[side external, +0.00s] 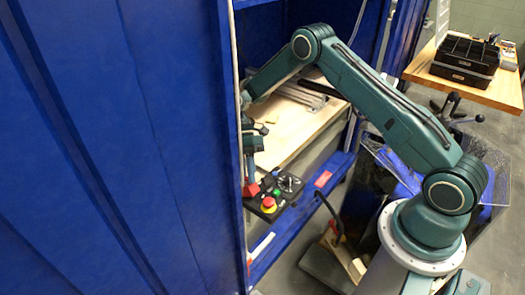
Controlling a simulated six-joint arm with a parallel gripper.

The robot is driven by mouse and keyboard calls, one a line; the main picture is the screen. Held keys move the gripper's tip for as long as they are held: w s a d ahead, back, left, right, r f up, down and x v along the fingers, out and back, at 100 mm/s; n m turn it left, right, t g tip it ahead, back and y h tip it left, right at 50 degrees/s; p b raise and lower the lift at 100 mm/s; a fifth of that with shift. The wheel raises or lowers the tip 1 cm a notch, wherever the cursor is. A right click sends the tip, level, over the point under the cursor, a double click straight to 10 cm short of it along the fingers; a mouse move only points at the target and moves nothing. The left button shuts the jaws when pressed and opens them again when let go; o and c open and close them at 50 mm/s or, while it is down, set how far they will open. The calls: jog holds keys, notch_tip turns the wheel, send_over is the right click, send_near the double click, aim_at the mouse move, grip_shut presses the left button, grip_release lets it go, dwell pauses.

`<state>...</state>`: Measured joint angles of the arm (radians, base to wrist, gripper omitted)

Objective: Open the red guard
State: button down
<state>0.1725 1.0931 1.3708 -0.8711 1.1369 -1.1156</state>
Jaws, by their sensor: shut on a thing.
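A small dark control box (283,192) sits at the lower middle of the side view, just right of the blue panel's edge. It carries a round red button on a yellow base (268,204), a green button (275,194) and small switches. The red guard (251,190) shows as a small red piece at the box's left end. My gripper (251,181) points down right over it, with its fingertips shut on it. The fingers are small and partly hidden by the blue panel's edge, so how far the guard is tilted cannot be told.
A large blue panel (120,150) fills the left and hides part of my wrist. A wooden shelf (290,125) lies behind the box. A blue beam with a red label (323,179) runs at the right. A wooden table (500,92) with black trays (466,60) stands far right.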

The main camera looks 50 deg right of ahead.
jog(key=shift+w+a, duration=0.1)
jog(key=shift+w, duration=0.05)
dwell(0.3)
jog(key=c, duration=1.4)
grip_release()
jog(key=shift+s, duration=0.3)
jog(key=shift+s+t, duration=0.2)
jog(key=shift+t, duration=0.2)
jog(key=shift+s+f+n+t, duration=0.15)
jog(key=shift+s+n+t, duration=0.25)
jog(key=shift+s+t, duration=0.6)
jog(key=shift+s+f+n+t, duration=0.2)
jog(key=shift+s+f+t, duration=0.25)
jog(key=shift+t, duration=0.6)
jog(key=shift+s+f+n+t, duration=0.2)
jog(key=shift+s+t, duration=0.45)
jog(key=shift+t, duration=0.4)
jog(key=v, duration=1.3)
jog(key=shift+r, duration=0.45)
